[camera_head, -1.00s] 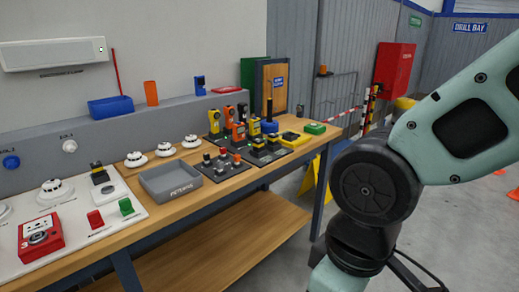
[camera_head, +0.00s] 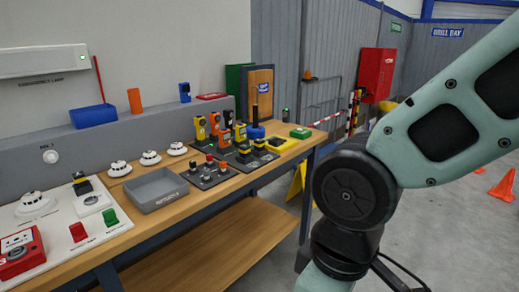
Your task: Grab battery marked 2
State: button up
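No number marked 2 can be read on anything in view, so I cannot tell which thing is the battery marked 2. Several small black blocks with red or grey tops stand in a dark rack (camera_head: 210,176) on the wooden bench. Behind them, orange and yellow handheld devices stand in a dark charging base (camera_head: 252,157). A yellow-and-black block (camera_head: 82,184) sits on the white panel at the left. My arm fills the right side of the picture, but my gripper is out of view.
A grey tray (camera_head: 164,190) and white round detectors (camera_head: 150,158) stand on the bench. A red call box (camera_head: 20,252) is at lower left. A red cabinet (camera_head: 378,74) and an orange cone (camera_head: 505,186) stand beyond. Grey floor is open at right.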

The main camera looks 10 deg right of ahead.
aim_at(79, 178)
jog(key=i+j, duration=0.1)
jog(key=j, duration=0.3)
jog(key=i+j, duration=0.15)
jog(key=j, duration=0.25)
jog(key=i+j, duration=0.1)
jog(key=j, duration=0.35)
jog(key=i+j, duration=0.1)
jog(key=j, duration=0.3)
jog(key=i+j, duration=0.15)
jog(key=j, duration=0.25)
jog(key=i+j, duration=0.1)
jog(key=j, duration=0.3)
jog(key=i+j, duration=0.1)
jog(key=j, duration=0.3)
jog(key=i+j, duration=0.15)
jog(key=j, duration=0.3)
jog(key=z, duration=0.05)
